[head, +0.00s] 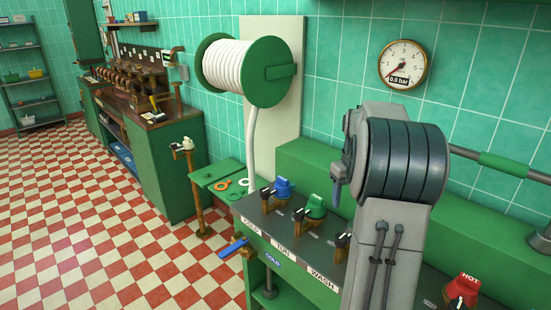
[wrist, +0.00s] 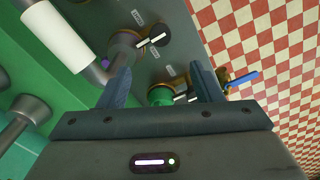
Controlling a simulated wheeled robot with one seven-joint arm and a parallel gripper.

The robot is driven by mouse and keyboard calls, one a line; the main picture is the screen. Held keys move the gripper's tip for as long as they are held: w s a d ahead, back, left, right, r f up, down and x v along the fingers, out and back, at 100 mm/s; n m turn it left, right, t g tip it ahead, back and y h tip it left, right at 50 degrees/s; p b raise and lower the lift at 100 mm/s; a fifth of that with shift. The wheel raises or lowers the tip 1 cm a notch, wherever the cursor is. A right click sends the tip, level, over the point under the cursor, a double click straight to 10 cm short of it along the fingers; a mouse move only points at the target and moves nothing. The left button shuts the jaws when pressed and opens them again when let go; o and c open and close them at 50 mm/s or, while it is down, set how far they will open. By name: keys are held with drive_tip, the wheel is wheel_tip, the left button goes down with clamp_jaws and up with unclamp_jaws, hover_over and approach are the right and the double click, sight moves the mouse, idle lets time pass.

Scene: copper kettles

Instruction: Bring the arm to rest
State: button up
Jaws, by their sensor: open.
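My gripper (wrist: 161,80) is open, and nothing shows held between its two fingers in the wrist view. In the head view my arm (head: 378,230) rises at the right over the green bench, with its large grey joint up in front of the tiled wall. One fingertip of my gripper (head: 337,188) shows left of that joint, above the bench; the rest is hidden behind the arm. In the wrist view a green knob (wrist: 160,94) shows beyond the fingers; I cannot tell the exact gap.
The bench panel carries a blue knob (head: 282,187), a green knob (head: 316,206) and a red HOT knob (head: 462,289). A blue lever (head: 233,249) sticks out at its front left. A hose reel (head: 250,68) and pressure gauge (head: 403,65) hang behind. The checkered floor (head: 90,220) is clear at left.

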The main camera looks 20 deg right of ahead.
drive_tip(key=shift+a, duration=0.1)
drive_tip(key=s+a+r+t, duration=0.1)
drive_tip(key=s+a, duration=0.5)
drive_tip(key=a, duration=0.6)
drive_tip(key=s+a+r+t, duration=0.1)
drive_tip(key=s+a, duration=0.6)
drive_tip(key=a, duration=0.6)
drive_tip(key=shift+s+a+n, duration=0.3)
drive_tip(key=shift+t, duration=0.5)
drive_tip(key=s+a+f, duration=0.1)
drive_tip(key=s, duration=0.1)
drive_tip(key=s+a, duration=0.1)
drive_tip(key=s+a+f, duration=0.1)
drive_tip(key=s, duration=0.1)
drive_tip(key=shift+s+a+f, duration=0.25)
drive_tip(key=shift+s+f, duration=0.1)
drive_tip(key=shift+c, duration=0.3)
